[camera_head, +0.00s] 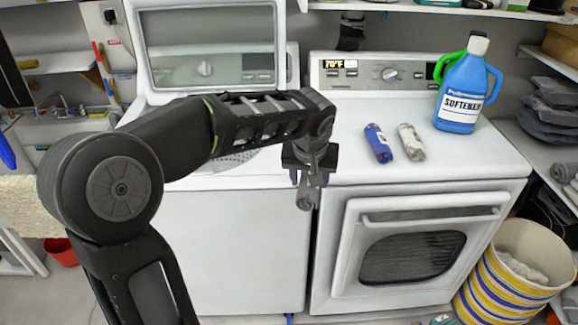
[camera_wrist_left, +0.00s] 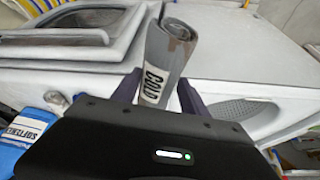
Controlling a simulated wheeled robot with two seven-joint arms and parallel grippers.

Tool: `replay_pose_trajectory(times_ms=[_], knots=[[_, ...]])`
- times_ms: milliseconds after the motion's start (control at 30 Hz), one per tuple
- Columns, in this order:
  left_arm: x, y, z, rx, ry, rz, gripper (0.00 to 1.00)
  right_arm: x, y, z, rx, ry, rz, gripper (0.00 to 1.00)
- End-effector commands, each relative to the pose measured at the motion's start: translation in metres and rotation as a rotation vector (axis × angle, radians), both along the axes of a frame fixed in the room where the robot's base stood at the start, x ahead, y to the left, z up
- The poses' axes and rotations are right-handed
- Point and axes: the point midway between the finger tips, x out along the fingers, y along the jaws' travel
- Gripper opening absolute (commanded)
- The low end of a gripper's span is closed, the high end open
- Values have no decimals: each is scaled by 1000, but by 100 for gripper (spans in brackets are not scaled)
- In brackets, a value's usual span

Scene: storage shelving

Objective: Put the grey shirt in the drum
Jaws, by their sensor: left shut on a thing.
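My left gripper (camera_head: 309,168) is shut on a grey rolled shirt (camera_wrist_left: 172,52), which stands up between the two fingers in the left wrist view and shows dark lettering. In the head view the lower end of the grey shirt (camera_head: 305,199) shows below my left gripper, above the gap between the two machines. The drum (camera_head: 232,161) is in the top-loading washer at left, under its raised lid, and is partly hidden by my arm. Its perforated wall also shows in the left wrist view (camera_wrist_left: 238,114), to the right of the shirt. My right gripper is not in view.
A blue roll (camera_head: 378,143) and a pale patterned roll (camera_head: 411,142) lie on the dryer top (camera_head: 480,160). A blue softener bottle (camera_head: 462,90) stands behind them. The raised washer lid (camera_head: 212,86) stands at the back. A striped basket (camera_head: 500,280) is at lower right.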

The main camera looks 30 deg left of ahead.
Motion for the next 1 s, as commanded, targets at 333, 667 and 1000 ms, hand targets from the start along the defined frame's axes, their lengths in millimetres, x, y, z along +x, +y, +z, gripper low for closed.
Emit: replay_pose_trajectory(times_ms=[333, 667, 1000], knots=[[14, -74, -69, 5, 4, -293, 5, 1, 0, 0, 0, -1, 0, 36], [6, -123, -110, -7, -2, -454, 5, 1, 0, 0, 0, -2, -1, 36], [6, -122, -110, -7, -3, -454, 5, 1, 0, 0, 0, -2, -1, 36]])
